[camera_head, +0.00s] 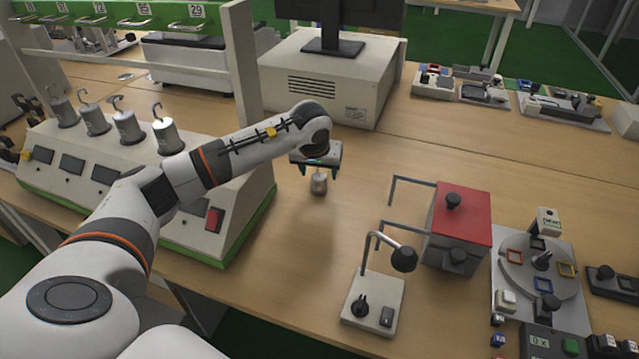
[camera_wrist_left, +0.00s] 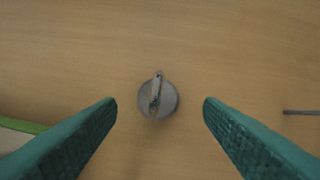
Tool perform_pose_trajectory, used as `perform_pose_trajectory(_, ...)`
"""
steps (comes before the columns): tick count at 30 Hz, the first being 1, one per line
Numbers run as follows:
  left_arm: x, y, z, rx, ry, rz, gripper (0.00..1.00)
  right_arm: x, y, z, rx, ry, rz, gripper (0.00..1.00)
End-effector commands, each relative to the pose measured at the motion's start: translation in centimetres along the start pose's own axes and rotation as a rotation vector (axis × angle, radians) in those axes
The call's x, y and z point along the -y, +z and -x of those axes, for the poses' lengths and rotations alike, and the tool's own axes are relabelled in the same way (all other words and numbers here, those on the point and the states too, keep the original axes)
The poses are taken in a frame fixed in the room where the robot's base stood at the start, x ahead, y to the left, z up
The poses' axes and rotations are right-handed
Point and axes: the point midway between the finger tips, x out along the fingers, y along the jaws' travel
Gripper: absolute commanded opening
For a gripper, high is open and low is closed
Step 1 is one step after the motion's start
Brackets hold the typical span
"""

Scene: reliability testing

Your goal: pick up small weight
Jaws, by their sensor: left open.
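A small grey metal weight (camera_head: 319,184) with a hook on top stands upright on the wooden table, right of the white console. In the left wrist view the weight (camera_wrist_left: 158,98) is seen from above, between the two green fingers and apart from both. My left gripper (camera_head: 317,168) points down directly over the weight. Its fingers (camera_wrist_left: 160,115) are open and empty. The head view does not clearly show how far the fingertips reach down beside the weight. My right gripper is not in view.
A white console (camera_head: 225,235) holding several larger hooked weights (camera_head: 167,135) stands left of the gripper. A red-topped box (camera_head: 464,215) with metal rods and a small lamp (camera_head: 376,302) stand to the right. A large white box (camera_head: 325,85) is behind. Table around the small weight is clear.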

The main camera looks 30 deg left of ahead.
Motion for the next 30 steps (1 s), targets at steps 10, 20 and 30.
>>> perform_pose_trajectory(10, -0.1, 0.1, -4.6, -0.003, -0.001, 0.001, 0.61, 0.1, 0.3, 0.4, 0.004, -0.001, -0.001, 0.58)
perform_pose_trajectory(20, -0.2, 0.1, -5.0, 0.000, 0.000, 0.000, 0.55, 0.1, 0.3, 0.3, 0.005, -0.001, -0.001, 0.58)
perform_pose_trajectory(30, -0.2, 0.1, -5.0, -0.001, 0.000, 0.000, 0.00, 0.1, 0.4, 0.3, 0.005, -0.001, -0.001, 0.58)
